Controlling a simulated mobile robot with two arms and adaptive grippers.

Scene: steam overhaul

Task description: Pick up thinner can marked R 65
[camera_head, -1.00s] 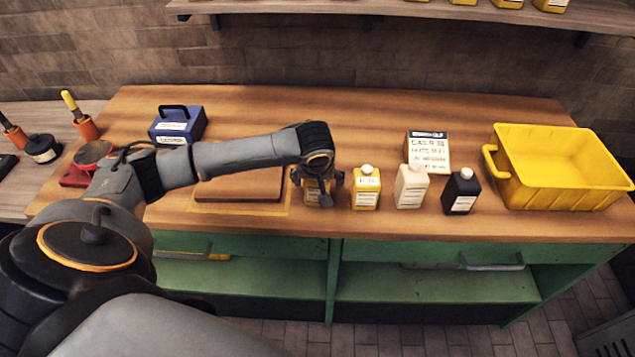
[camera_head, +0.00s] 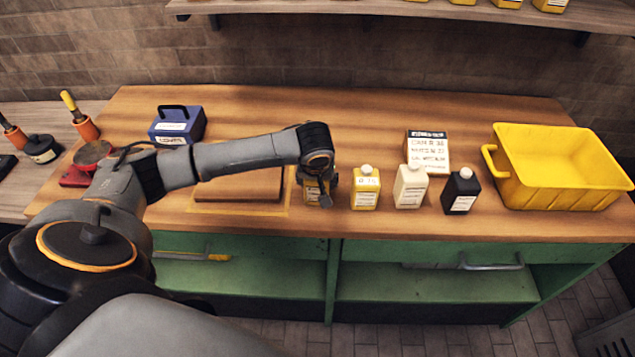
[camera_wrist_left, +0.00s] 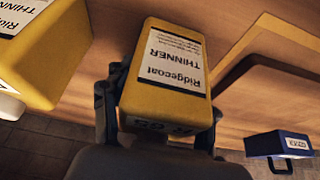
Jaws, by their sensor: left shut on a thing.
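The held thinner can (camera_wrist_left: 170,75) is yellow, with a white label reading "Ridgecoat THINNER". A dark marking on its near face looks like R 65. In the head view the can (camera_head: 312,198) is mostly hidden behind my left gripper (camera_head: 319,183). My left gripper is shut on it, one finger on each side. The can is at the bench, right of the brown board; I cannot tell whether it touches the bench top. A similar yellow can (camera_head: 366,190), marked perhaps R 75, stands just to its right. My right gripper is not in view.
A yellow bin (camera_head: 560,168) is at the right end. The brown board (camera_head: 240,187) and a blue box (camera_head: 177,126) lie left. The bench's back middle is clear.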

